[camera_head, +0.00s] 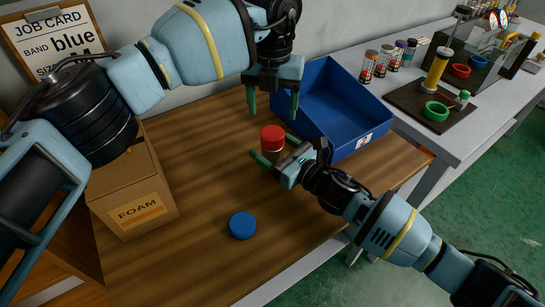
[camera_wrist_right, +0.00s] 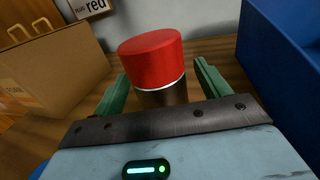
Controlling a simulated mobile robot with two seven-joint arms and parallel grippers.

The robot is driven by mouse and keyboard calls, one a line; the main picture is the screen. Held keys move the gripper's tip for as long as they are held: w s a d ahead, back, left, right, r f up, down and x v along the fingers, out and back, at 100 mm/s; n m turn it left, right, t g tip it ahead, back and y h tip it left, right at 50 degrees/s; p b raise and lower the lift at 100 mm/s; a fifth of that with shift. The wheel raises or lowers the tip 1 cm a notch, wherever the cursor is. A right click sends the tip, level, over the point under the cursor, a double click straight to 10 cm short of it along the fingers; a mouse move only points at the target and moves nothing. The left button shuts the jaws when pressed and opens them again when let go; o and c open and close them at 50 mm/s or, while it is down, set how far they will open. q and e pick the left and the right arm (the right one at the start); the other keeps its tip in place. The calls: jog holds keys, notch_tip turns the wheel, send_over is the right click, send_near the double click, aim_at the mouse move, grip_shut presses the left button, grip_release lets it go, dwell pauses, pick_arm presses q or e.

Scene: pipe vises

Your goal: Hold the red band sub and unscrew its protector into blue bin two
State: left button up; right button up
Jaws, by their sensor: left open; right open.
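The sub stands upright on the wooden table, with a red protector (camera_head: 272,137) on top and a dark brown body (camera_head: 271,156) below. In the right wrist view the red protector (camera_wrist_right: 152,58) sits above a thin silver line and the brown body (camera_wrist_right: 163,97). My right gripper (camera_head: 275,149) is open, its green fingers on either side of the body; contact cannot be told. My left gripper (camera_head: 272,104) is open and empty, pointing down above the red protector. Blue bin two (camera_head: 337,135), labelled 2, stands just right of the sub; its visible inside looks empty.
A loose blue cap (camera_head: 242,226) lies on the table (camera_head: 190,262) in front. A cardboard FOAM box (camera_head: 133,190) stands left. A job card (camera_head: 52,40) reading blue is behind. A grey bench (camera_head: 440,135) at right holds several small cylinders and a dark board (camera_head: 420,100).

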jog(key=shift+w+a, duration=0.25)
jog(key=shift+c, duration=0.3)
